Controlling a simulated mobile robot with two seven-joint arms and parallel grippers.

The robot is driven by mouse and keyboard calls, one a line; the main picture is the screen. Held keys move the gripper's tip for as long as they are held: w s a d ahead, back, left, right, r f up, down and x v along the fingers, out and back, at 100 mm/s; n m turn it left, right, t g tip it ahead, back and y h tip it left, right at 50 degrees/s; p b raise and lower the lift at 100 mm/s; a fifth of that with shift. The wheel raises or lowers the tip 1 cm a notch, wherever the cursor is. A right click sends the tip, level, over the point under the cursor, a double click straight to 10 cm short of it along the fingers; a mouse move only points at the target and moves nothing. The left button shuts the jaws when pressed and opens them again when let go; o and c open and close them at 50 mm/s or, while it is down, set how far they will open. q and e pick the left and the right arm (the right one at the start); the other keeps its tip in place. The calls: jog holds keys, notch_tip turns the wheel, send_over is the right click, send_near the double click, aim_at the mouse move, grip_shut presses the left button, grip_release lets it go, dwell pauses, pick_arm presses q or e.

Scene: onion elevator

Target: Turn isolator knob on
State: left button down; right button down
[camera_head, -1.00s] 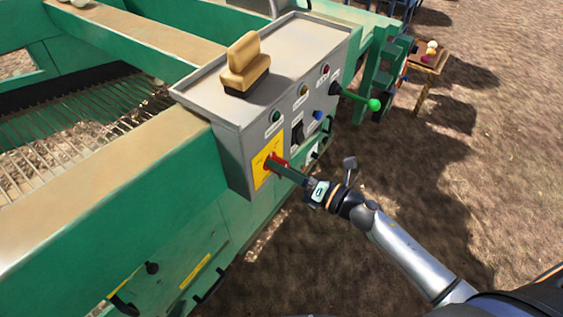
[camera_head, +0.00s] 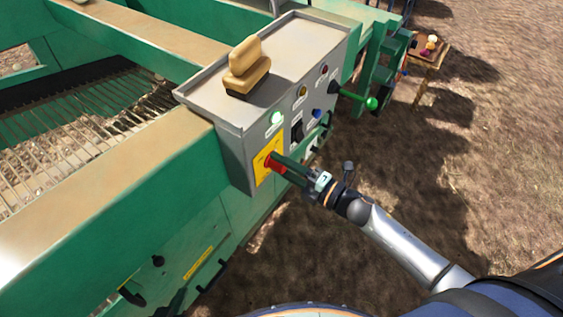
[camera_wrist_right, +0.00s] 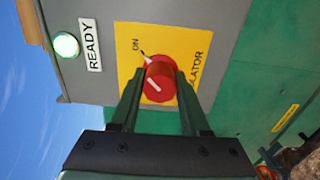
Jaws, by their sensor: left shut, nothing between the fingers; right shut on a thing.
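The red isolator knob (camera_head: 269,162) sits on a yellow plate (camera_head: 261,171) on the grey control box. In the right wrist view the knob (camera_wrist_right: 159,82) has white marks, one near its edge beside the "ON" label (camera_wrist_right: 136,45). My right gripper (camera_head: 280,164) is shut on the knob, with one finger on each side of it, as the right wrist view (camera_wrist_right: 160,90) shows. The "READY" lamp (camera_wrist_right: 66,45) glows pale green; it also shows lit in the head view (camera_head: 277,118). My left gripper is not in view.
A green-balled lever (camera_head: 371,103) sticks out to the right. Green machine beams (camera_head: 110,205) stand at left; bare soil lies at right.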

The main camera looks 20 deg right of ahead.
dwell(0.5)
jog(key=shift+c, duration=1.9)
grip_release()
jog(key=b+v, duration=0.1)
jog(key=v, duration=1.1)
jog(key=shift+s+d+b, duration=0.15)
jog(key=shift+d+b, duration=0.05)
jog(key=shift+b, duration=0.1)
jog(key=shift+m, duration=0.3)
